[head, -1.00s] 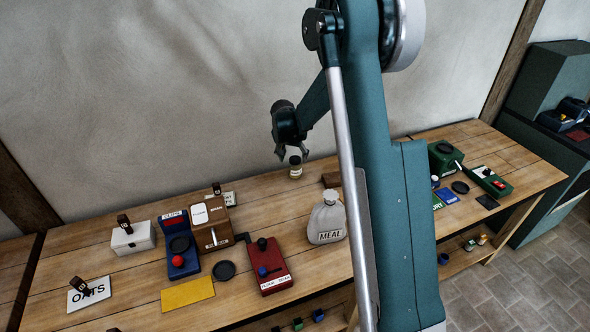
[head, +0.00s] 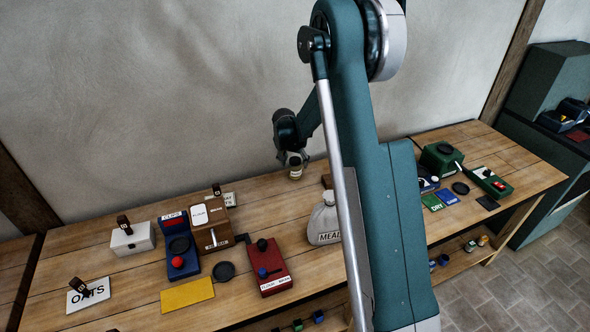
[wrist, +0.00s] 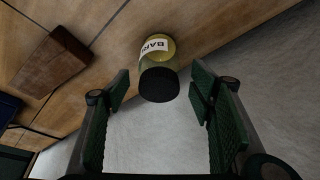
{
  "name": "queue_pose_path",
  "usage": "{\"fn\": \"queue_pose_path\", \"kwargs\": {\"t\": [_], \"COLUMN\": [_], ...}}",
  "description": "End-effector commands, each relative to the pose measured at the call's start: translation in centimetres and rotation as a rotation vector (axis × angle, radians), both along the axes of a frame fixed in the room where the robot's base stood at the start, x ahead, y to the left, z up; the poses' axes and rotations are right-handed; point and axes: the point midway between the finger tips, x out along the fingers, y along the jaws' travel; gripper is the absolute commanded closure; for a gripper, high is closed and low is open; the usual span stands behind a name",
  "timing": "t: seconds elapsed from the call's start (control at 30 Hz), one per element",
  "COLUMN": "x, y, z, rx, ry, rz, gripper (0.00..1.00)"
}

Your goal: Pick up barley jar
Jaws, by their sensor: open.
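The barley jar (head: 296,172) is a small yellowish jar with a dark lid and a white label, standing near the back edge of the table. It also shows in the wrist view (wrist: 158,68), with part of the label's lettering readable. My gripper (head: 293,157) is open at the jar's top in the head view. In the wrist view the green-padded fingers of my gripper (wrist: 162,100) are spread to either side of the dark lid, with a gap on each side. I cannot tell how far down the fingers reach.
A brown block (wrist: 48,68) lies near the jar. The grey MEAL sack (head: 325,222) stands in front of it to the right. A red device (head: 265,268) and a brown box (head: 213,228) stand to the left. The pale wall (head: 180,100) rises close behind the table.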

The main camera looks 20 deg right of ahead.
Motion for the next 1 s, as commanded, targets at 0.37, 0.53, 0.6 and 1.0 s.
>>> {"fn": "queue_pose_path", "kwargs": {"t": [0.37,0.53,0.6,1.0], "x": [0.2,0.2,0.3,1.4], "y": [-0.1,-0.2,-0.3,-1.4], "z": [-0.5,-0.7,-0.9,-4.1], "rx": [0.0,0.0,0.0,0.0], "ry": [0.0,0.0,0.0,0.0], "rz": [0.0,0.0,0.0,0.0], "gripper": [0.46,0.46,0.46,0.46]}}
